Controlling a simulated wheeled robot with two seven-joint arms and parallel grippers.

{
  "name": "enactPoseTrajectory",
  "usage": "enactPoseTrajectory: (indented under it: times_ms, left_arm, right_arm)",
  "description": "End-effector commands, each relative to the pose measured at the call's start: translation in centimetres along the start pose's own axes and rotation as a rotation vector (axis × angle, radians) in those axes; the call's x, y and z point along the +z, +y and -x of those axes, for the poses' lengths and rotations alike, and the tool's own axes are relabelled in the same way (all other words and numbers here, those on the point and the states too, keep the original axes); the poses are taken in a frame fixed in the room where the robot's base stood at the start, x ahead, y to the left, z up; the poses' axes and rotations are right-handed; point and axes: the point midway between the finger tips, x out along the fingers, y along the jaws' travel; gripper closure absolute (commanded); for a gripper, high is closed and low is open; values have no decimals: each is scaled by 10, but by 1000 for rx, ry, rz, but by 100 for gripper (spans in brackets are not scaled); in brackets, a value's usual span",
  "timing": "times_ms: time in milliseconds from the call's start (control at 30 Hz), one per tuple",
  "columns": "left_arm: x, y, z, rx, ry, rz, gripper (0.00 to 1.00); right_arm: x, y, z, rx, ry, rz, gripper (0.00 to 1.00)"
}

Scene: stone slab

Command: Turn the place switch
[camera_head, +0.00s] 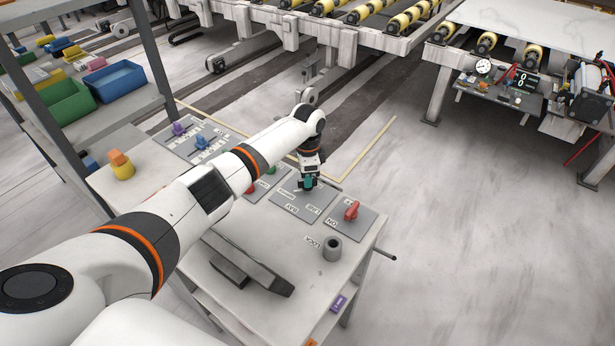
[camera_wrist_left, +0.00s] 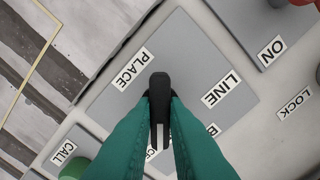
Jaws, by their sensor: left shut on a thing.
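The place switch is a black, elongated knob (camera_wrist_left: 160,84) on a grey panel (camera_wrist_left: 196,50) in the left wrist view. Labels PLACE and LINE flank its upper end; other labels lower down are partly hidden by the fingers. A white mark shows on the knob's lower end between the fingers. My left gripper (camera_wrist_left: 161,97), with teal fingers, is shut on the knob, a finger on each side. In the head view my left gripper (camera_head: 307,183) reaches down onto the same panel (camera_head: 290,201); there it hides the knob. My right gripper is not in view.
On the same bench are a red switch (camera_head: 351,211) labelled ON, a dark grey cylinder (camera_head: 332,250) near LOCK, a dark bar (camera_head: 246,264), blue (camera_head: 201,143) and purple (camera_head: 178,129) knobs, and an orange-and-yellow object (camera_head: 121,166). A shelf with bins stands left.

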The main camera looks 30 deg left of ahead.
Motion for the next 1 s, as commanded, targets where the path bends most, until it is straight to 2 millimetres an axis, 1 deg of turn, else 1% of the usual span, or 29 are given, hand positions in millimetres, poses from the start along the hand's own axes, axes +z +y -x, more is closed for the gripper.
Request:
enactPoseTrajectory:
  times_ms: [233,267,300,367,400,667,767,867,1000]
  left_arm:
    - [1,1,1,3,-2,-3,100]
    - [1,1,1,3,-2,-3,84]
    - [1,1,1,3,-2,-2,78]
    - [1,0,1,2,-2,-2,68]
    - [1,0,1,2,-2,-2,65]
    - [0,0,1,1,-1,-1,65]
    - [1,1,7,2,-2,-2,65]
    - [1,1,21,4,-4,-1,65]
    - [1,1,50,6,-4,-3,65]
  right_arm:
    - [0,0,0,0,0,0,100]
    - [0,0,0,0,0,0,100]
    - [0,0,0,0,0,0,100]
    - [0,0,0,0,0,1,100]
    - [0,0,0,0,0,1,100]
    - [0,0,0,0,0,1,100]
    - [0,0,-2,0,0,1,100]
    - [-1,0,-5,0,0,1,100]
    - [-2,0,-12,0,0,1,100]
